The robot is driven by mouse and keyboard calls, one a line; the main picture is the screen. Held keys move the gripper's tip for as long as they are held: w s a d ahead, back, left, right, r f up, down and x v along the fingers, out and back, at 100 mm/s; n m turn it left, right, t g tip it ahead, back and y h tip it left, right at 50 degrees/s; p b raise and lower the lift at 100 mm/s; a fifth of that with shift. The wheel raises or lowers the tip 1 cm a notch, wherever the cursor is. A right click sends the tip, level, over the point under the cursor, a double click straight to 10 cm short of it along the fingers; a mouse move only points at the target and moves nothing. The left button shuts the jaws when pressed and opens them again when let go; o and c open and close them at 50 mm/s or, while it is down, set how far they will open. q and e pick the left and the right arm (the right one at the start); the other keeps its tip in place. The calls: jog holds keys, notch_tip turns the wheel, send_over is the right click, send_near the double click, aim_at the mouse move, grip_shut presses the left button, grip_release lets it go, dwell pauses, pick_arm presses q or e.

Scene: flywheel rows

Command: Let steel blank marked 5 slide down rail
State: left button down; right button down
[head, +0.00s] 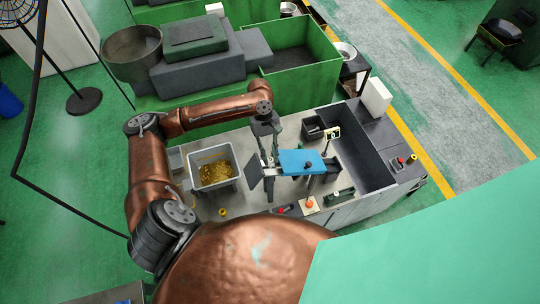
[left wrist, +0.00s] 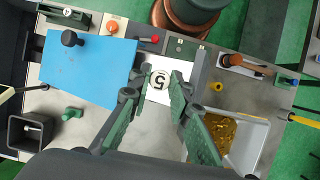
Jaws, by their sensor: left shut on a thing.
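The steel blank marked 5 (left wrist: 158,82) shows in the left wrist view as a white face with a black 5. It sits between the fingertips of my left gripper (left wrist: 161,89), which is shut on it. In the head view my left gripper (head: 268,150) points down over the bench, just left of a blue plate (head: 302,162). The blank cannot be made out clearly there. The blue plate lies beside the gripper in the left wrist view too (left wrist: 85,70). I cannot clearly tell the rail from the dark parts around the plate. My right gripper is not in view.
A grey bin with brass-coloured bits (head: 214,172) stands left of the gripper. A deep dark trough (head: 362,160) lies to the right. A small black box (head: 313,128) stands behind the plate. An orange button (head: 309,203) is at the bench's front edge.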

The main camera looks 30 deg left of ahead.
aim_at(270, 158)
pick_arm(q)
jog(key=shift+f, duration=1.1)
dwell(0.6)
jog(key=c, duration=1.7)
grip_release()
jog(key=shift+r, duration=3.55)
